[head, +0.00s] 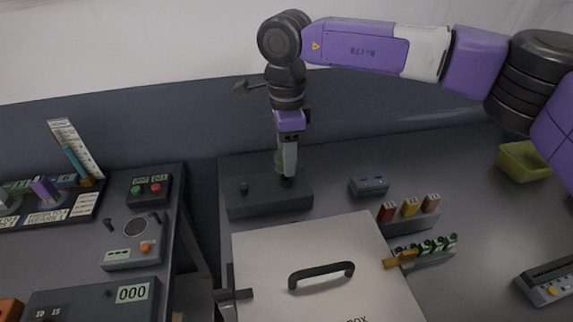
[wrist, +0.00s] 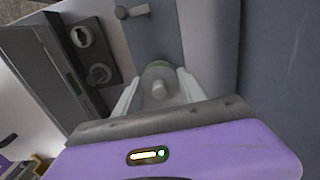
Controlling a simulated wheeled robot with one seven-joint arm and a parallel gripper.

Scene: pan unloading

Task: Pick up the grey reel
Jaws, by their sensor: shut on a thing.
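The grey reel (wrist: 158,73) shows in the wrist view as a round grey-green piece with a paler stub at its centre. My gripper (wrist: 157,92) is shut on it, with one pale finger on each side. In the head view my gripper (head: 287,174) points straight down over the right part of a dark grey block (head: 262,207) at the back of the table. The reel is mostly hidden there by the fingers, and I cannot tell whether it touches the block. A short dark peg (head: 244,189) stands on the block's left part.
A large pale box with a black handle (head: 321,276) stands just in front of the block. A small grey-blue box (head: 369,186) and a rack of coloured pieces (head: 410,208) are to the right. A control panel (head: 134,243) is at left. The table's right side has free room.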

